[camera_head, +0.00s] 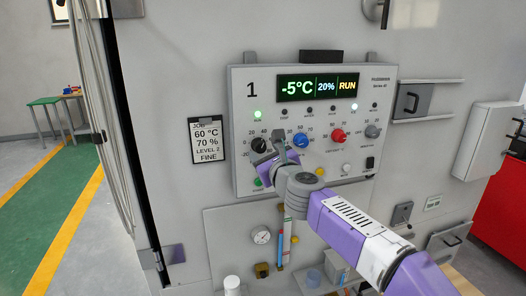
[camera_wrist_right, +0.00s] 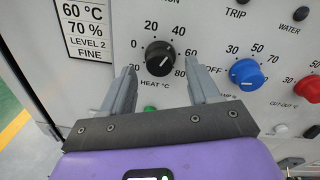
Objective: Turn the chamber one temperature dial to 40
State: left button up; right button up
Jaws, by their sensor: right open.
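The black temperature dial, marked HEAT °C, (camera_head: 259,145) is at the left of the chamber one panel (camera_head: 300,118). The panel's display (camera_head: 317,87) reads -5°C, 20% and RUN. My right gripper (camera_head: 268,157) is open and empty, just in front of and below the dial. In the wrist view its fingers (camera_wrist_right: 160,74) stand to the left and right of the dial, apart from it. My left gripper is not in view.
A blue knob (camera_head: 300,139) and a red knob (camera_head: 338,136) sit right of the dial. A green button (camera_wrist_right: 150,109) lies below it. A job card (camera_head: 208,139) reading 60 °C, 70 %, LEVEL 2, FINE hangs to the left. A gauge (camera_head: 262,235) is below the panel.

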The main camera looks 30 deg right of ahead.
jog(key=shift+s+a+r, duration=0.1)
jog(key=shift+s+a, duration=0.05)
jog(key=shift+s, duration=0.75)
jog(key=shift+s+a+f, duration=0.1)
jog(key=shift+s+a, duration=0.1)
jog(key=shift+s, duration=0.65)
jog(key=shift+s+a+r, duration=0.1)
jog(key=shift+s+a, duration=0.05)
jog(key=shift+s, duration=0.75)
